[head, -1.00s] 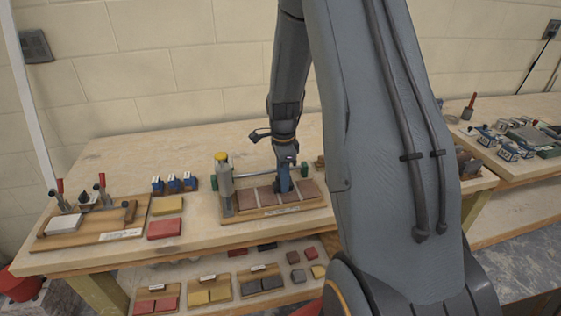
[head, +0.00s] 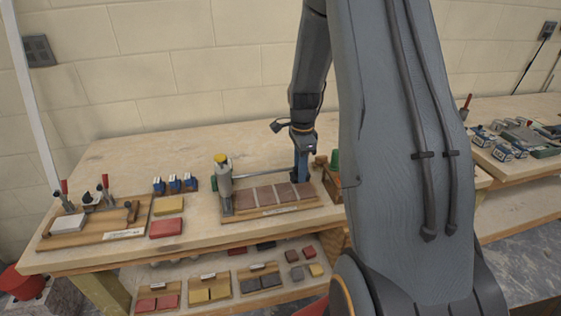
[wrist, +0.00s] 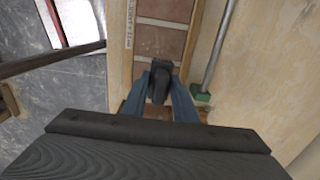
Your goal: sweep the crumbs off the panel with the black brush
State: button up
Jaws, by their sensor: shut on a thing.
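The panel (head: 268,211) is a wooden board with a row of reddish-brown tiles, lying on the bench; part of it shows in the wrist view (wrist: 127,60). My gripper (head: 301,178) points down at the right end of the panel. In the wrist view its blue fingers (wrist: 161,90) are shut on the black brush (wrist: 160,72), whose dark end is over or against the near end of the tile row. I cannot tell whether the brush touches the tile. Its bristles are hidden. Crumbs are too small to make out.
A grey cylinder tool with a yellow top (head: 222,180) stands at the panel's left end. A metal rod (head: 255,174) runs behind the panel, with a green block (wrist: 201,93) at its end. A wooden box (head: 335,185) stands just right.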

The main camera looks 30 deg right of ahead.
jog(key=shift+r+p, duration=1.35)
jog(key=shift+r, duration=1.1)
